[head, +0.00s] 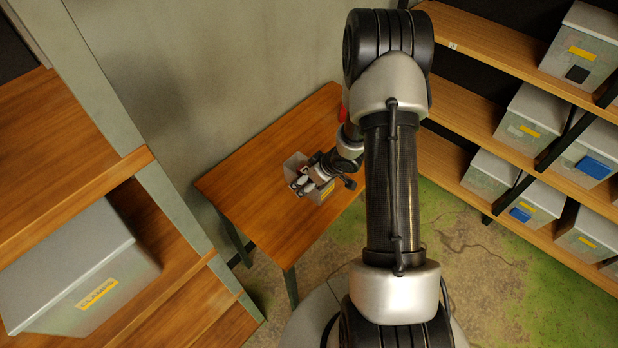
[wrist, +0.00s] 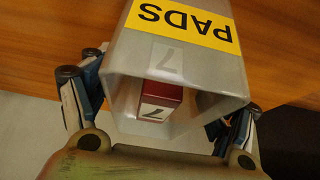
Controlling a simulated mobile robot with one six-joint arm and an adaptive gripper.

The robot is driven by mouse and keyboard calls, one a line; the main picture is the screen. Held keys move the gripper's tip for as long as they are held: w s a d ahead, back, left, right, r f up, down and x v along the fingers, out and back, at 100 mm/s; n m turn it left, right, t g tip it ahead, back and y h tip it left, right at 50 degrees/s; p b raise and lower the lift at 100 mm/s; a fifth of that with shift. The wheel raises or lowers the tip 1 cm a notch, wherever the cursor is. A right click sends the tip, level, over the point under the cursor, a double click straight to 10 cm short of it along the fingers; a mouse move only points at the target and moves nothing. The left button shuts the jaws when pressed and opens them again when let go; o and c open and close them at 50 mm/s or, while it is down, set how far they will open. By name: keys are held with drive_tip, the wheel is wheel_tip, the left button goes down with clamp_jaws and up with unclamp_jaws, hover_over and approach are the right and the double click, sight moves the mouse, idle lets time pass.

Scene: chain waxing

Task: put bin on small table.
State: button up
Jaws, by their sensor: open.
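A small grey open bin (head: 293,163) stands on the small wooden table (head: 248,203) against the wall. My gripper (head: 306,186) is at the bin on the table. In the wrist view my gripper (wrist: 160,108) is open, with one finger on each side of the bin. I cannot tell whether the fingers touch its walls. The bin's underside is hidden.
A wooden shelf (head: 60,135) at the left holds a large grey bin (head: 75,275). Shelves (head: 475,40) at the right hold several grey bins, such as one with a yellow label (head: 585,45). Stained floor (head: 455,250) lies in front.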

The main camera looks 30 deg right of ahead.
drive_tip(key=shift+r, duration=0.2)
drive_tip(key=s+d+r+m+h+p, duration=0.1)
drive_tip(key=s+r+h+p, duration=0.25)
drive_tip(key=r, duration=1.25)
drive_tip(key=s+d+r+m+h+p, duration=0.15)
drive_tip(key=s+r, duration=0.25)
drive_tip(key=r, duration=1.2)
drive_tip(key=s+a+r+y, duration=0.1)
drive_tip(key=s+a+r, duration=0.1)
drive_tip(key=s+a, duration=0.3)
drive_tip(key=s+a+r+m+y, duration=0.1)
drive_tip(key=s+a+r, duration=0.2)
drive_tip(key=s+a, duration=0.3)
drive_tip(key=s+a+r+g+y, duration=0.1)
drive_tip(key=s+a+r, duration=0.2)
drive_tip(key=s+a, duration=0.2)
drive_tip(key=shift+s+a+r, duration=0.2)
drive_tip(key=shift+s+a, duration=0.15)
drive_tip(key=shift+s, duration=0.85)
drive_tip(key=shift+m, duration=0.25)
